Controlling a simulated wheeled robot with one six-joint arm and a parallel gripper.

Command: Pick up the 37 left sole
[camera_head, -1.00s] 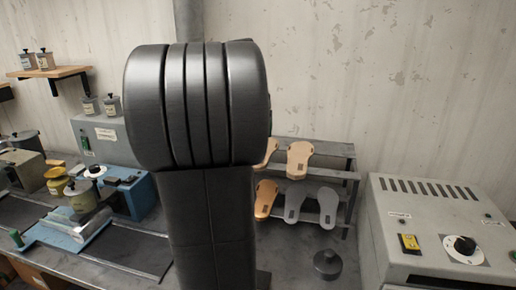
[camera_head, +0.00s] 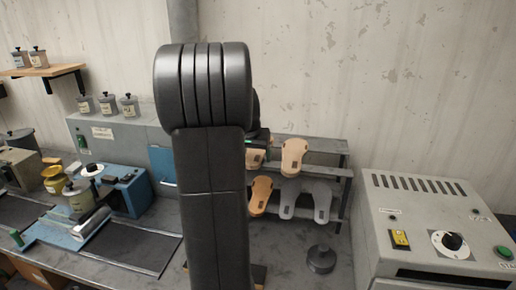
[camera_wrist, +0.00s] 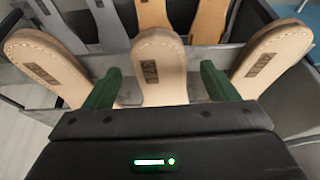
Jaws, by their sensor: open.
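My gripper (camera_wrist: 158,76) is open in the wrist view, its green fingers on either side of a tan sole (camera_wrist: 161,58). That sole bears a dark printed mark too small to read, so I cannot tell whether it is the 37 left sole. A gap shows between each finger and the sole. Two more tan soles stand outside the fingers, one at left (camera_wrist: 45,62) and one at right (camera_wrist: 272,60). In the head view, a tan sole (camera_head: 293,156) leans on the upper rack tier, and another is partly hidden beside my arm.
The grey rack (camera_head: 322,144) also holds an orange-tan sole (camera_head: 261,195) and grey soles (camera_head: 322,201) on its lower tier. A dark round knobbed object (camera_head: 321,258) stands on the bench in front. A grey machine (camera_head: 430,215) stands at right, a blue one (camera_head: 130,193) at left.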

